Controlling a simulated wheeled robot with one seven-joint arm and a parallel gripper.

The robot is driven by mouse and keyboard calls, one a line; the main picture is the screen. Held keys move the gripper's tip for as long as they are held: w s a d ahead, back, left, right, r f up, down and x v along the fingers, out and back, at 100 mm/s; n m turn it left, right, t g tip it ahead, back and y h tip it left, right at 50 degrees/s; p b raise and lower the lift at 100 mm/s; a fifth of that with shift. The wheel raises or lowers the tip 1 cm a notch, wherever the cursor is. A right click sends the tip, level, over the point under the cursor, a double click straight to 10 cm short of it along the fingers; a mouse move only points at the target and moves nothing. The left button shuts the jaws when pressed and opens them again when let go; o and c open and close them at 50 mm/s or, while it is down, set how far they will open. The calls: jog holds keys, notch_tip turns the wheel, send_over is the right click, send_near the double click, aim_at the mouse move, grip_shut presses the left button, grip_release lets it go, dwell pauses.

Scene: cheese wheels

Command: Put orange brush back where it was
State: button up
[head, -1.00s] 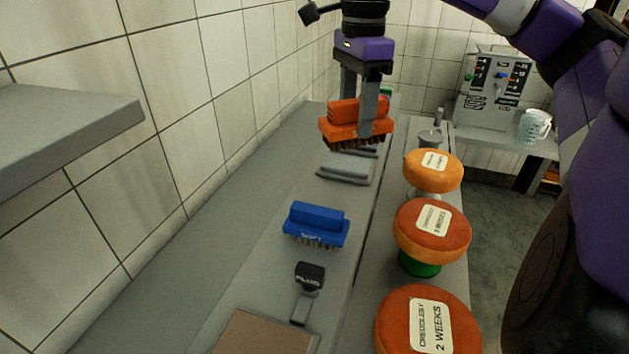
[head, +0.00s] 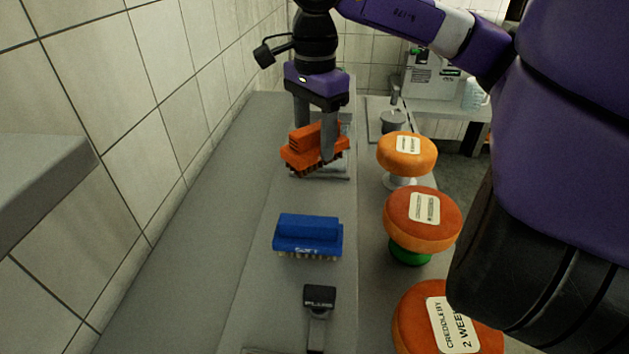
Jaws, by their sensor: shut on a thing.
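The orange brush (head: 312,146) is held between the fingers of my gripper (head: 315,140), bristles down and slightly tilted. It hangs over the far part of the counter, in front of a grey flat thing (head: 322,176) that it partly hides. I cannot tell the exact gap below the bristles. A blue brush (head: 308,235) marked "SOFT" lies bristles down on the counter, nearer than the orange brush and apart from it.
A black-headed tool (head: 319,298) lies nearer on the grey counter (head: 210,235). Labelled cheese wheels (head: 423,218) stand in a row on the right, some on stands. A tiled wall and a shelf (head: 45,178) bound the left. Counter left of the brushes is clear.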

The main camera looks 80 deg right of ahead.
notch_tip(320, 180, down, 11)
jog(key=shift+r+p, duration=0.15)
jog(key=shift+p, duration=0.25)
jog(key=o, duration=1.4)
jog(key=shift+o, duration=0.2)
notch_tip(320, 180, up, 12)
jog(key=shift+r+b, duration=0.1)
jog(key=shift+b, duration=0.75)
